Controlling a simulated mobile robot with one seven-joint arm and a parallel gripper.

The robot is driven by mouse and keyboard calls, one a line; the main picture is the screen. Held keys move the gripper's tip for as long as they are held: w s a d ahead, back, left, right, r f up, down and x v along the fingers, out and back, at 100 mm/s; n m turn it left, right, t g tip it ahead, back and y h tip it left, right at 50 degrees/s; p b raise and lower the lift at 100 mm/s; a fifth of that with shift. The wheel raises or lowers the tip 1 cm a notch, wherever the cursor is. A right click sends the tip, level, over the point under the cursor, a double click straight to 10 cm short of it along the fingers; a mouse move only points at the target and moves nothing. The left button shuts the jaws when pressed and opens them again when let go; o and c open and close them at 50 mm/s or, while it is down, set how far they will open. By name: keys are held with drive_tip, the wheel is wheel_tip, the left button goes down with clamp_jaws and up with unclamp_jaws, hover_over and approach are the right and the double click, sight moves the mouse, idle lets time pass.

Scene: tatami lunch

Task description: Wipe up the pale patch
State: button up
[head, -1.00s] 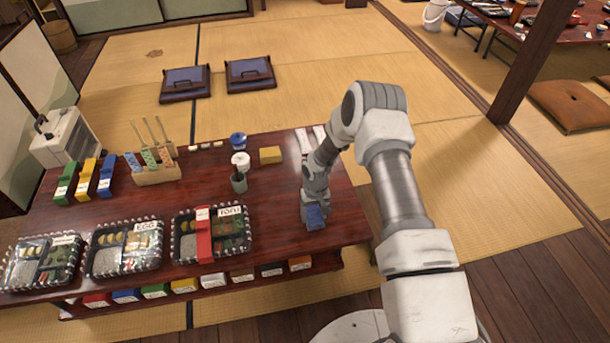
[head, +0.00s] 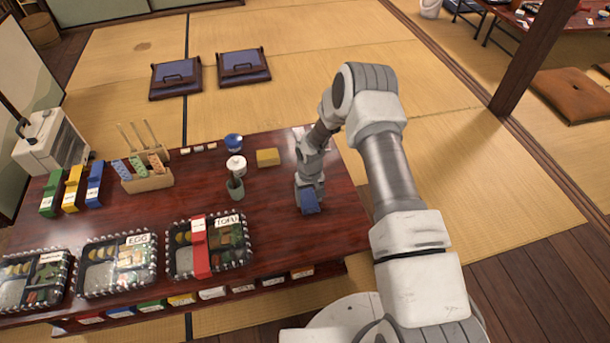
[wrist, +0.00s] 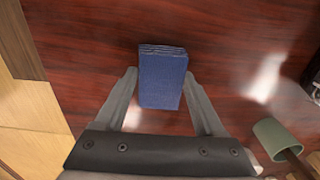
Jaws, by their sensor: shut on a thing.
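My gripper (head: 309,187) is low over the right part of the dark red table (head: 275,225). It is shut on a folded blue cloth (head: 309,203), which also shows between the two fingers in the wrist view (wrist: 162,80). The cloth appears to be at or just above the tabletop; I cannot tell if it touches. No pale patch can be made out for certain. Whitish areas on the wood in the wrist view look like glare, and the surface under the cloth and gripper is hidden.
A bento box with a red band (head: 201,240) lies at the front left. The front right tabletop is clear.

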drive_tip(key=shift+w+a+r, duration=0.1)
drive_tip(key=shift+w+r, duration=0.15)
drive_tip(key=shift+w, duration=0.1)
drive_tip(key=shift+s+r+p, duration=0.15)
drive_tip(key=shift+r+p, duration=1.9)
drive_tip(key=shift+r, duration=1.75)
